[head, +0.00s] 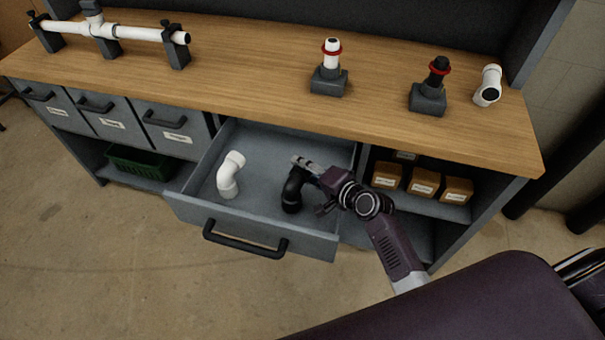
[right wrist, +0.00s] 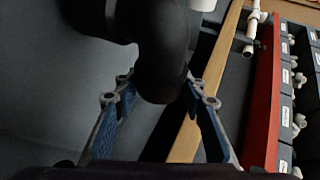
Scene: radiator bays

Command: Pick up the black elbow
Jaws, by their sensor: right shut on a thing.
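The black elbow (head: 292,194) is in the right part of the open grey drawer (head: 190,208). My right gripper (head: 305,169) reaches into the drawer from the right and is shut on the elbow's upper end. In the right wrist view the black elbow (right wrist: 165,45) sits between the two blue-padded fingers of the gripper (right wrist: 160,92). I cannot tell whether the elbow still touches the drawer floor. My left gripper is not in view.
A white elbow (head: 230,175) lies in the drawer's left part. On the wooden bench top (head: 250,75) stand a white fitting (head: 331,62), a black fitting (head: 436,82), a white pipe piece (head: 488,86) and a clamped white pipe (head: 65,29). Small boxes (head: 424,184) fill the right shelf.

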